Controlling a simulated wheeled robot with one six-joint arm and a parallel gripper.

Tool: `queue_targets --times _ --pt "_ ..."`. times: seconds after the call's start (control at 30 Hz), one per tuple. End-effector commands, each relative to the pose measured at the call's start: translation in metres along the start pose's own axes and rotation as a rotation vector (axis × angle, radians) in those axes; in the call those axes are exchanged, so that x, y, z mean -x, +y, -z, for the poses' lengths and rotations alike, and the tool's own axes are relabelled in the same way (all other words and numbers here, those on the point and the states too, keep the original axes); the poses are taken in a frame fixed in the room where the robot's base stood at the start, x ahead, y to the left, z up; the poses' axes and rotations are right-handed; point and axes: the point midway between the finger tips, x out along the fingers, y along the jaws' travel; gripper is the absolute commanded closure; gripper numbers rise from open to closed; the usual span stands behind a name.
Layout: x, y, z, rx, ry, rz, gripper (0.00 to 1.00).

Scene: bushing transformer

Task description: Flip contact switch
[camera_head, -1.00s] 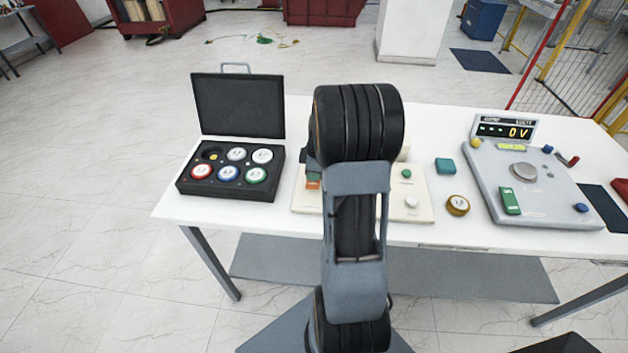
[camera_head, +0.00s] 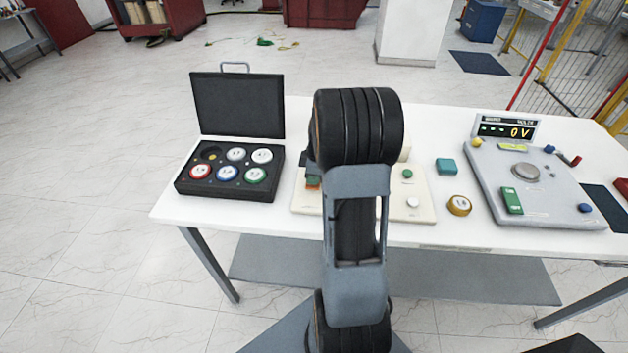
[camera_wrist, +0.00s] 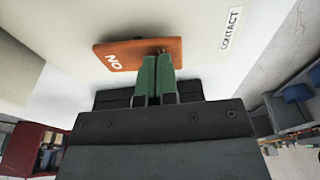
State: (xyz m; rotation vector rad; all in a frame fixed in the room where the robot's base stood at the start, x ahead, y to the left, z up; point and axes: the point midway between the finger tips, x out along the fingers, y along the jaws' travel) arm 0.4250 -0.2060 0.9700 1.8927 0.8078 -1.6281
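The contact switch has an orange plate (camera_wrist: 125,54) on a pale panel in the wrist view, beside a white label (camera_wrist: 232,28) reading CONTACT. Letters on the plate look like "NO", or "ON" turned over. A small dark metal lever (camera_wrist: 162,51) shows at the plate's right part. My gripper (camera_wrist: 157,60) has its green fingertips together at the lever, with only a thin line between them. I cannot tell whether the lever is between them. In the head view a bit of the orange plate (camera_head: 313,183) shows left of my arm, which hides the rest of the switch.
The cream panel (camera_head: 424,212) lies on the white table (camera_head: 290,226). An open black case (camera_head: 225,189) with several round weights stands left.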

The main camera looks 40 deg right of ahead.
Motion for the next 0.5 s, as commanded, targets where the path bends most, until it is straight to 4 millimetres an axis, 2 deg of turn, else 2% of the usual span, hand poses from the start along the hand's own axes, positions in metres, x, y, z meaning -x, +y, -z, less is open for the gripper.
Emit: queue_targets --times 0.27,0.5 --pt "-0.0052 0.0000 -0.0008 0.000 0.000 0.000 1.00" --pt "-0.0010 0.0002 -0.0002 0.000 0.000 -0.001 1.00"
